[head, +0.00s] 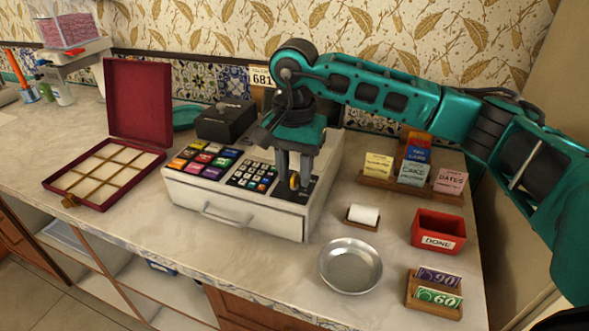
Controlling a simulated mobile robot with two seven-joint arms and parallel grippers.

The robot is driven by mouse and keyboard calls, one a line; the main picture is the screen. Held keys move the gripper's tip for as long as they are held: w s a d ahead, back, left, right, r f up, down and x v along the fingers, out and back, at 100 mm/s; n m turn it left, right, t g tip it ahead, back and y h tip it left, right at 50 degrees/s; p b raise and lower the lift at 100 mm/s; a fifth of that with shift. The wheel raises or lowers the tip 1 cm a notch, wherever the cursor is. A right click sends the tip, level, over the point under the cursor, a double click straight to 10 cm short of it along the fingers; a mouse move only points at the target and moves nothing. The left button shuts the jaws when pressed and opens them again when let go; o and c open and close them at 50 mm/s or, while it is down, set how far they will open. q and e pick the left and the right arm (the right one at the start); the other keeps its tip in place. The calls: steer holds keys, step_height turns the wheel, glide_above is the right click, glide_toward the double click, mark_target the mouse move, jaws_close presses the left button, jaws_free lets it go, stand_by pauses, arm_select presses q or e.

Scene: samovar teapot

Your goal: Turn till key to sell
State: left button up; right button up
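The white till (188,189) stands on the counter with its drawer shut. It has a block of coloured buttons (203,160) on the left and a dark keypad (252,176) in the middle. A yellow till key (294,181) shows on the dark panel at its right. My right gripper (294,178) points down over this panel, with one finger on each side of the key. I cannot tell whether the fingers touch it. The key's setting and any marks around it are hidden or too small to read. My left gripper is not in view.
A steel dish (351,266), a paper roll (363,214), a red DONE box (438,231) and a note holder (433,296) lie right of the till. A card rack (410,185) stands behind them. An open red box (104,175) is at left.

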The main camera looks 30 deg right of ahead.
steer(key=shift+f, duration=0.2)
jaws_close()
stand_by(0.4)
